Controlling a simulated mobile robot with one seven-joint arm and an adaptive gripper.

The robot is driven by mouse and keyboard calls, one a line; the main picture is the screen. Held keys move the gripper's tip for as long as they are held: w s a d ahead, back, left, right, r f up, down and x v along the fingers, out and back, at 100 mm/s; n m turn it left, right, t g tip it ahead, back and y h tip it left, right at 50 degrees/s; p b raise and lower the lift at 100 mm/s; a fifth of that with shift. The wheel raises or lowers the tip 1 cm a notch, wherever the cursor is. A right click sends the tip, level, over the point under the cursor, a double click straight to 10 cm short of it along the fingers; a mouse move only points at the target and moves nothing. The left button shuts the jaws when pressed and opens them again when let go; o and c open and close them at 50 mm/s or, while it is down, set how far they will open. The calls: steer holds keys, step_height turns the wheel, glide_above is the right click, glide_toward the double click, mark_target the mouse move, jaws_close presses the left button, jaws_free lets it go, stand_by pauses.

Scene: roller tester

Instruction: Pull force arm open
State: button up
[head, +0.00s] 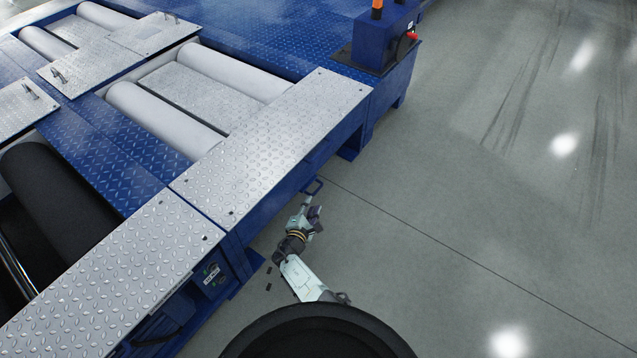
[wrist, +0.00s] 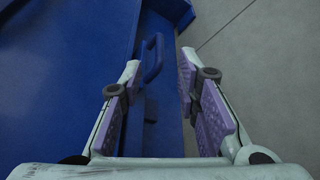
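A blue loop handle (head: 313,186) sticks out from the side of the blue roller tester (head: 205,236), below the diamond-plate cover. I take it to be the force arm's handle; the rest of the arm cannot be told apart from the blue frame. In the wrist view the handle (wrist: 152,58) stands between the lines of my two fingers, closer to the left fingertip. My gripper (head: 312,208) is just in front of the handle in the head view. In the wrist view my gripper (wrist: 159,70) is open, with purple pads apart and nothing clamped between them.
A blue control box (head: 383,38) with an orange lamp and red knob stands at the tester's far corner. Grey rollers (head: 165,118) and metal plates (head: 275,140) lie on top. Small dark pieces (head: 268,286) lie by the frame. The grey floor (head: 480,200) at right is clear.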

mark_target(318, 191)
steer(key=shift+b+x, duration=3.4)
steer(key=shift+x, duration=1.55)
steer(key=shift+c, duration=0.6)
jaws_close()
